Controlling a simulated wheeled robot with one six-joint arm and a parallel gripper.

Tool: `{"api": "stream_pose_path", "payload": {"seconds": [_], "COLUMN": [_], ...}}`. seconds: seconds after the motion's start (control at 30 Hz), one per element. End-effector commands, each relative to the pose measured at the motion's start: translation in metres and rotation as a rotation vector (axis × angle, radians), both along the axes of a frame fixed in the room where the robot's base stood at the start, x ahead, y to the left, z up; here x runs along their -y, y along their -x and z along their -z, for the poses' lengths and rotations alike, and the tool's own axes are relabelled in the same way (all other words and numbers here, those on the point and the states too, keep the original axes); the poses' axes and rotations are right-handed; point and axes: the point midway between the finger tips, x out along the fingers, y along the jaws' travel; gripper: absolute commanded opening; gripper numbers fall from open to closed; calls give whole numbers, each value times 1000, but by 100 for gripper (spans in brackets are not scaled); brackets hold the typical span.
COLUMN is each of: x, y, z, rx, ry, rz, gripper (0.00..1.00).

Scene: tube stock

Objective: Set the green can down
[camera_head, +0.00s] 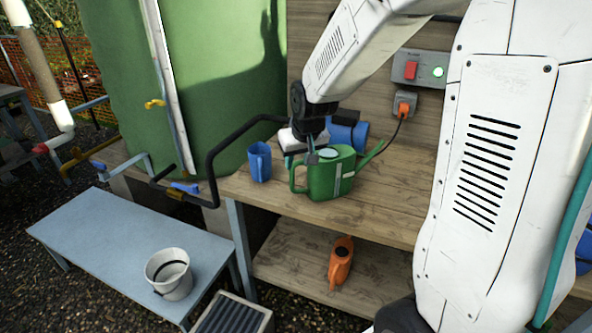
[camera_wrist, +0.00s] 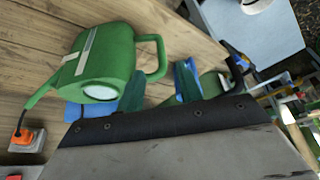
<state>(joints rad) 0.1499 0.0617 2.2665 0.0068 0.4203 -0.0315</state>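The green can (camera_head: 331,180) is a watering can with a pale stripe and a spout pointing right. It stands upright on the wooden bench, with its handle on the left in the head view. The can (camera_wrist: 108,52) fills the upper left of the wrist view, its handle clear in the picture. My gripper (camera_head: 302,157) points down just above the handle side of the can. Its fingers look spread apart, with nothing visibly clamped between them. The exact gap between the fingertips and the handle is hard to judge.
An orange socket plug (camera_head: 404,104) is on the wall panel. An orange can (camera_head: 340,262) is on the lower shelf. A white bucket (camera_head: 169,274) stands on the blue-grey bench (camera_head: 110,236).

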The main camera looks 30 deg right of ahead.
Motion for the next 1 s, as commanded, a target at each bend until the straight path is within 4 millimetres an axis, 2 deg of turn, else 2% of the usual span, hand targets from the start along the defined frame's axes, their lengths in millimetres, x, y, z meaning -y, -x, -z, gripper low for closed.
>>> {"api": "stream_pose_path", "payload": {"seconds": [0.17,0.27,0.37,0.5,0.7,0.83,0.9,1.0], "x": [-2,-10,-23,-44,-63,-69,-70,-71], "y": [8,26,61,130,227,270,284,295], "z": [-15,-30,-53,-83,-105,-108,-108,-107], "rx": [-2,-15,-46,-110,-201,-246,-261,-274], "ry": [0,-3,-7,-14,-20,-22,-22,-22], "rz": [-2,-11,-27,-59,-97,-112,-117,-120], "gripper": [36,36,36,36,36,36,36,36]}}
